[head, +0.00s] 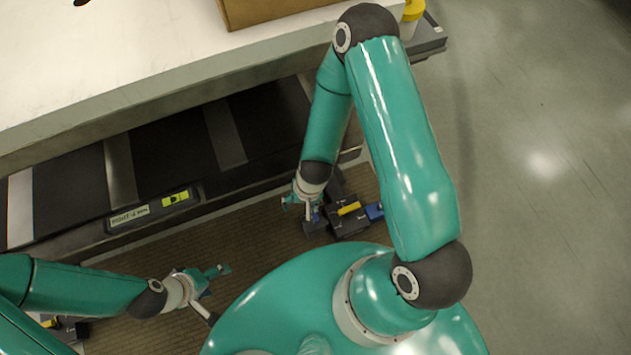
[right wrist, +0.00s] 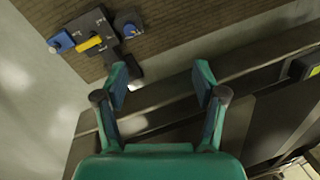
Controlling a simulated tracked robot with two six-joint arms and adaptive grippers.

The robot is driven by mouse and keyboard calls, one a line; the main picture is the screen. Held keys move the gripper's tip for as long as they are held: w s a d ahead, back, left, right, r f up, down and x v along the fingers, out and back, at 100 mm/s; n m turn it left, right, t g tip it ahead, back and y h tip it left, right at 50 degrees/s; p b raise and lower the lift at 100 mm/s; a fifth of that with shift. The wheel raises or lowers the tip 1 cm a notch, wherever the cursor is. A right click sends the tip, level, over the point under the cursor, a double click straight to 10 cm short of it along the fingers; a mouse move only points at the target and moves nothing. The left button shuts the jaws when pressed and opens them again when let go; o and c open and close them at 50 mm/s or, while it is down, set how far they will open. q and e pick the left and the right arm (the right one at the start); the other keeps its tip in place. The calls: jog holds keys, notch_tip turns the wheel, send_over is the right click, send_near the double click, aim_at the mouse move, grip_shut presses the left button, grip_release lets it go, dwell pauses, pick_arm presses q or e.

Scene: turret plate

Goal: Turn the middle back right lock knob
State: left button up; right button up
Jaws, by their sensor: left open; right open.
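A dark lock unit (head: 345,222) with a yellow handle (head: 349,209) and a blue knob (head: 374,211) sits on the brown ribbed floor panel. In the right wrist view the lock unit (right wrist: 97,35) shows the blue knob (right wrist: 61,41) at one end and a grey-blue round part (right wrist: 128,25) at the other. I cannot tell which part is the named knob. My right gripper (head: 300,205) is beside the unit, open and empty; its two fingers (right wrist: 160,82) are apart from the unit. My left gripper (head: 218,276) is open and empty over the panel.
A pale worktop (head: 130,60) with a thick edge overhangs dark shelving at the upper left. Another dark unit with yellow (head: 66,326) shows at the lower left. Grey floor (head: 540,200) is clear at the right.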

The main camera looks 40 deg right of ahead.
aim_at(314, 218)
jog(key=w+d+f+m+b, duration=0.1)
jog(key=d+f+m+b, duration=0.1)
jog(key=f+b, duration=0.5)
jog(key=w+d+f+m+h+b, duration=0.1)
jog(key=f+b, duration=0.6)
jog(key=f, duration=0.9)
jog(key=w+d+f+m+g+b, duration=0.1)
jog(key=d+f+m+b, duration=0.2)
jog(key=f+b, duration=0.4)
jog(key=shift+w+d+f+m+h, duration=0.1)
jog(key=shift+w+f+m+h, duration=0.1)
jog(key=shift+f, duration=0.7)
jog(key=shift+w+d+f+m+h, duration=0.1)
jog(key=shift+f+m, duration=0.1)
jog(key=shift+f, duration=0.65)
jog(key=shift+w+d+f+m+h, duration=0.1)
jog(key=shift+f+m, duration=0.1)
jog(key=shift+f, duration=1.35)
